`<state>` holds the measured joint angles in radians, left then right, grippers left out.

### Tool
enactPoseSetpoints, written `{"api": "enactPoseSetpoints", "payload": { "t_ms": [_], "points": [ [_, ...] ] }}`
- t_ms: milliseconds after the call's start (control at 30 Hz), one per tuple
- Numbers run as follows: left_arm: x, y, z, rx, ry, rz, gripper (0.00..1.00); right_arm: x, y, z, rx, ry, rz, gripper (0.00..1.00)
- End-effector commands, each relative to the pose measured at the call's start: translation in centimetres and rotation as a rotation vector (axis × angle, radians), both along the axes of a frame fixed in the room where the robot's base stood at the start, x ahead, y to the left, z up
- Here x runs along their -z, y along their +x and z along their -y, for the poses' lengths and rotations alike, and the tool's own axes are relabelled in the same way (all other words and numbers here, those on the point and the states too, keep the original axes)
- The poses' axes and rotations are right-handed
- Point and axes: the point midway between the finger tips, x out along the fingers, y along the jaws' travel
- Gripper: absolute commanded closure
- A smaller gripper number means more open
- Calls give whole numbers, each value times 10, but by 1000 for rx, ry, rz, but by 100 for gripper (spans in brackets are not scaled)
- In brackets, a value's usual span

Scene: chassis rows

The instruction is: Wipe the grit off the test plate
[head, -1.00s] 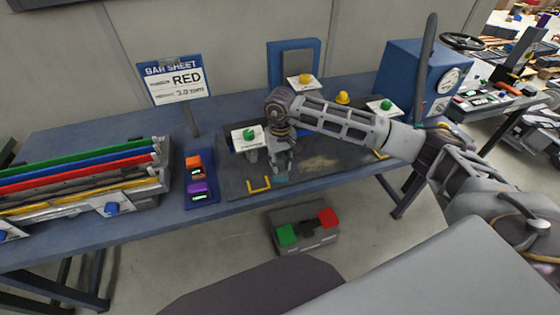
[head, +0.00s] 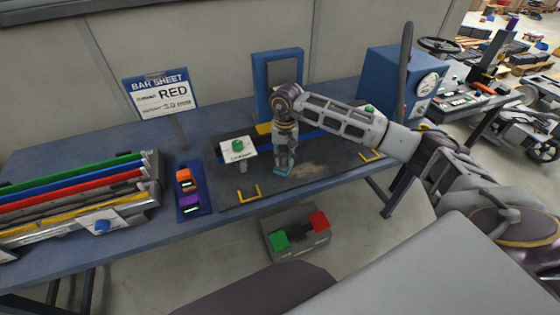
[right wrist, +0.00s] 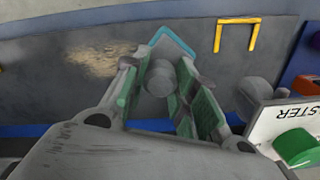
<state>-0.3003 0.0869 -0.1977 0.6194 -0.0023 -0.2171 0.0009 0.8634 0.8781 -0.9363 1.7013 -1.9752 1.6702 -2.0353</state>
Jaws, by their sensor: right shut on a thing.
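The test plate (head: 342,168) is a dark flat plate with yellow handles at its near edge, lying on the blue bench. A tan patch of grit (head: 305,169) lies on its middle right; it also shows in the right wrist view (right wrist: 100,58). My right gripper (head: 285,160) points down over the plate, just left of the grit. It is shut on the grey knob of a wiper (right wrist: 160,76) with a teal edge, low at the plate. Whether the wiper touches the plate is hard to tell. My left gripper is not in view.
A white card with a green button (head: 238,147) stands at the plate's left. Orange and purple devices (head: 186,182) sit on a blue tray beside it. Coloured bars (head: 75,185) lie in a rack at left. A blue gauge box (head: 405,75) stands behind at right.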

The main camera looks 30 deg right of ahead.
Motion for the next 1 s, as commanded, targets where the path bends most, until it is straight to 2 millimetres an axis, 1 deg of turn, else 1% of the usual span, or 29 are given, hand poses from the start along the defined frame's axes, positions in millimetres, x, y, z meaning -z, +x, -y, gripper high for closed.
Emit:
{"api": "enactPoseSetpoints", "payload": {
  "t_ms": [200, 533, 1000],
  "points": [
    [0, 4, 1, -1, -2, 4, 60, -4, 6, 9, 197, -1, 5, 91],
    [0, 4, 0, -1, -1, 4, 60, -8, 11, 17, 484, -2, 6, 91],
    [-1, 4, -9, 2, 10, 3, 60, -8, 14, 23, 875, -8, 2, 91]
  ]
}}
